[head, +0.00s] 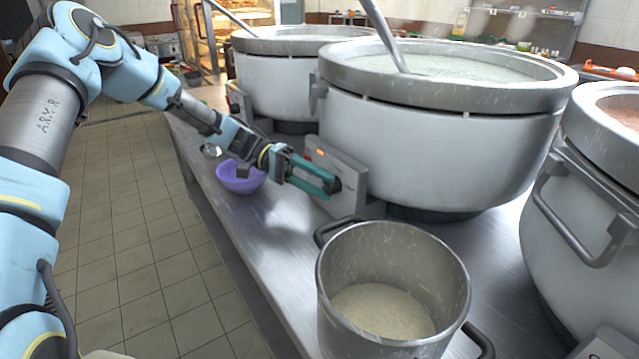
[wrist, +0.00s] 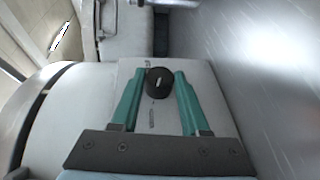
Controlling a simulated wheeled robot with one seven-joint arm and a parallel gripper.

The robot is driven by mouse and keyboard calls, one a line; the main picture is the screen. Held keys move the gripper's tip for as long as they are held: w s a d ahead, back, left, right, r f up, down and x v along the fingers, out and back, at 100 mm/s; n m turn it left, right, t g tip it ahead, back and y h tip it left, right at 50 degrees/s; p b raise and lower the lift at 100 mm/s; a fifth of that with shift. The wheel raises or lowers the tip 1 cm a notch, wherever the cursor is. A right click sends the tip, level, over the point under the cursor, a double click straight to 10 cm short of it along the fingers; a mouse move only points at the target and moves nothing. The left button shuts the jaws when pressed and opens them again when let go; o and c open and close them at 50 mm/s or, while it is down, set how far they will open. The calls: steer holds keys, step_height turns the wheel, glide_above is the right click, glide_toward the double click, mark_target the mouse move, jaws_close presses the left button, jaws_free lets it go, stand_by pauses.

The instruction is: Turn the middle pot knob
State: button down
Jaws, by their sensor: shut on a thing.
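The middle pot (head: 440,125) is a large pale stockpot with a wide rim and a ladle in its white congee. Its control panel (head: 352,170) is a grey box low on its left side, with an orange light. The black knob (head: 337,184) is on this panel, and it also shows in the wrist view (wrist: 160,83) with a white mark. My gripper (head: 331,187) reaches the panel from the left. In the wrist view its teal fingers (wrist: 160,74) are on either side of the knob, shut on it.
A purple bowl (head: 241,178) sits on the steel counter (head: 262,240) below my arm. An open steel pot (head: 393,255) with pale congee stands in front of the panel. Other big pots stand behind (head: 280,75) and at the right (head: 590,215).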

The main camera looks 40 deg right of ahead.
steer(key=shift+c, duration=2)
jaws_free()
steer(key=b+v, duration=0.2)
steer(key=v, duration=0.9)
steer(key=shift+b, duration=0.35)
steer(key=shift+s, duration=0.1)
